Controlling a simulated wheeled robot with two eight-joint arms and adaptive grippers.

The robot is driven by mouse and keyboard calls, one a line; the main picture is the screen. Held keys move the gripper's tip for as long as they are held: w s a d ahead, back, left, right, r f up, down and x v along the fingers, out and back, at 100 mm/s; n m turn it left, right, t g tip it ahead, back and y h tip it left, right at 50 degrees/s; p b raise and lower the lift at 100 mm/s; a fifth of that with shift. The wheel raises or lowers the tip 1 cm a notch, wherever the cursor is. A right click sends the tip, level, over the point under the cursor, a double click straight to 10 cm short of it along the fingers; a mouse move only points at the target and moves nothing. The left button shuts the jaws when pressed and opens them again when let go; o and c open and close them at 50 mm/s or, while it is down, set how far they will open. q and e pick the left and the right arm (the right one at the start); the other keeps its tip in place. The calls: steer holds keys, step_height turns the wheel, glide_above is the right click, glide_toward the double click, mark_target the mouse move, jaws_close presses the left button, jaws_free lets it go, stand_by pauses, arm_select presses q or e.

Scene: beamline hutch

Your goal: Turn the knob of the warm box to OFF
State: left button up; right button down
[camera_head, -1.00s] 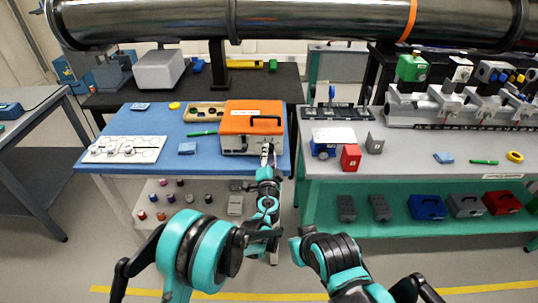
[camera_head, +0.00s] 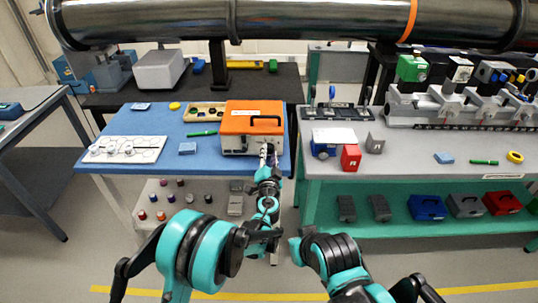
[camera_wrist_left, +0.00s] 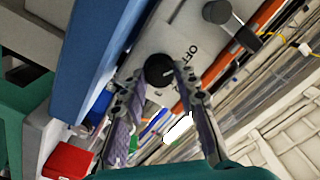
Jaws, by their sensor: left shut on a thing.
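The warm box (camera_head: 252,118) has an orange lid with a dark handle and a grey body. It stands at the right end of the blue table top. Its round black knob (camera_wrist_left: 159,70) shows in the left wrist view on the pale front panel, with the printed word OFF (camera_wrist_left: 185,53) beside it. My left gripper (camera_head: 268,150) is at the box's front; in the left wrist view its fingers (camera_wrist_left: 160,73) are on either side of the knob, shut on it. The head view hides the knob behind the gripper. My right gripper is out of view.
The blue table (camera_head: 160,122) also bears a white board (camera_head: 125,149), a green pen (camera_head: 202,133) and a blue block (camera_head: 187,148). A grey-topped bench (camera_head: 420,155) stands to the right, with a red block (camera_head: 351,157) near its left end. A large black pipe crosses overhead.

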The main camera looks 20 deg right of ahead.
arm_select(q)
steer(key=o, duration=1.2)
steer(key=shift+c, duration=0.2)
steer(key=v, duration=1.2)
